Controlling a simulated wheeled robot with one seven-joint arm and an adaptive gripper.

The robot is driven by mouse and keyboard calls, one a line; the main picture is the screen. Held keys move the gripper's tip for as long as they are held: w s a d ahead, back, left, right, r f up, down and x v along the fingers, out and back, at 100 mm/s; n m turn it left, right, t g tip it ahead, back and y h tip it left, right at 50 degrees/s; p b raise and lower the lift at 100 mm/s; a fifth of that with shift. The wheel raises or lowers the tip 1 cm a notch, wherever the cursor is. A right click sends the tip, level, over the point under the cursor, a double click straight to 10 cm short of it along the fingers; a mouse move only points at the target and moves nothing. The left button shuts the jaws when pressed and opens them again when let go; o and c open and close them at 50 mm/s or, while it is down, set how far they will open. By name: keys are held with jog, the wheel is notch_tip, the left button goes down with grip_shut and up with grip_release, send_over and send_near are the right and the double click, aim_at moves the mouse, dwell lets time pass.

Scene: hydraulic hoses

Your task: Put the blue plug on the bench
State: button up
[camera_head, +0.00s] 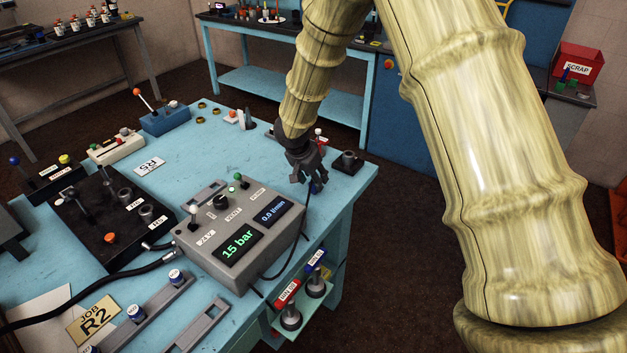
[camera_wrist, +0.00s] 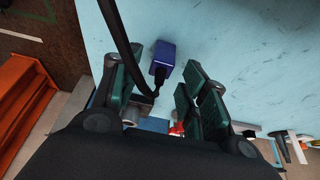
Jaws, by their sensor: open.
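The blue plug (camera_wrist: 165,55) shows in the wrist view just beyond and between my fingertips, against the light blue bench top (camera_wrist: 240,40). A black cable runs to its near end. My gripper (camera_wrist: 157,78) is open, with one finger on each side of the plug's near end and gaps visible. In the head view my gripper (camera_head: 308,178) points down over the bench's right edge area, and a bit of the blue plug (camera_head: 316,187) shows below it. I cannot tell whether the plug touches the bench (camera_head: 235,150).
A grey console (camera_head: 238,240) reading 15 bar stands in front of my gripper, with the cable beside it. A black socket-like block (camera_head: 348,163) is just right of my gripper. A black valve block (camera_head: 110,220) lies left. The bench middle is mostly clear.

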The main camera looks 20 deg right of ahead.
jog(key=b+v, duration=0.1)
jog(key=v, duration=0.9)
jog(key=shift+a+r, duration=0.2)
jog(key=shift+r, duration=0.15)
dwell(1.7)
